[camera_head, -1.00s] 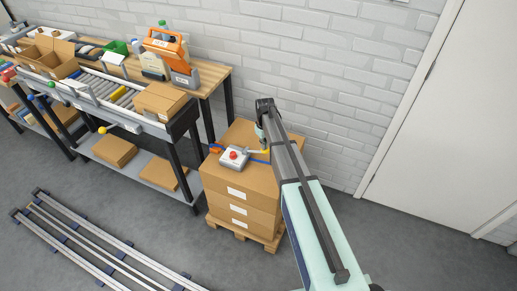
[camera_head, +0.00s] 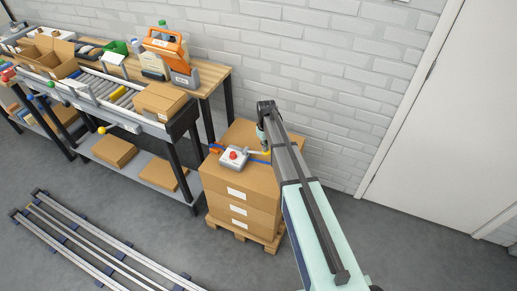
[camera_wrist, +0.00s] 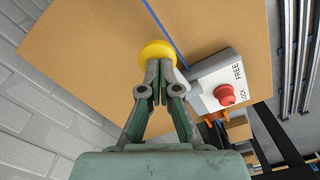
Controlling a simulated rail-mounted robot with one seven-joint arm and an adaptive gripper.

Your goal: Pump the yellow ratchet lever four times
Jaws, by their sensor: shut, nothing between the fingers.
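The ratchet unit (camera_head: 233,158) is a grey box with a red knob, on top of the carton stack. The box also shows in the wrist view (camera_wrist: 212,78), with FREE and LOCK marked beside its red knob (camera_wrist: 225,94). The lever's round yellow end (camera_wrist: 157,52) is just beyond my gripper's fingertips (camera_wrist: 157,84). In the head view the yellow end (camera_head: 266,153) lies right of the box, below my wrist. My gripper is shut and empty, its tips at or against the yellow end; actual contact is unclear. My wrist and arm hide part of the scene.
A blue strap (camera_wrist: 166,35) crosses the top carton. The cartons (camera_head: 237,188) stand on a wooden pallet (camera_head: 240,230) near the white brick wall (camera_head: 320,90). A roller conveyor with a carton (camera_head: 160,101) is at left. Metal rails (camera_head: 95,245) lie on the floor.

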